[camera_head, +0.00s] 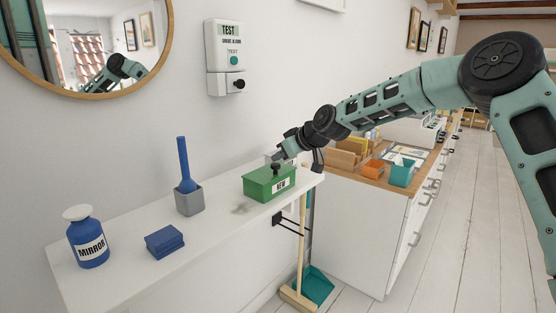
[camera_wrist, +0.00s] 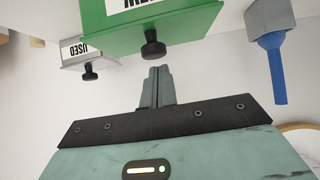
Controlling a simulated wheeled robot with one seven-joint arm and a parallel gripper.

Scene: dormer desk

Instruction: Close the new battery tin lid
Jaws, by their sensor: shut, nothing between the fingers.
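The green new battery tin (camera_head: 268,186), labelled NEW, stands near the right end of the white shelf. Its green lid with a black knob (camera_head: 275,168) lies over the top; I cannot tell whether it is fully seated. In the wrist view the green tin (camera_wrist: 185,28) appears upside down, with its black knob (camera_wrist: 153,46) near my fingertips.
A grey tin labelled USED (camera_wrist: 88,53) is beside the green tin. A grey cup (camera_head: 189,201) with a blue stick, a blue box (camera_head: 165,241) and a blue MIRROR bottle (camera_head: 87,240) stand to the left. A white TEST unit (camera_head: 226,62) hangs on the wall. Bare shelf lies between objects.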

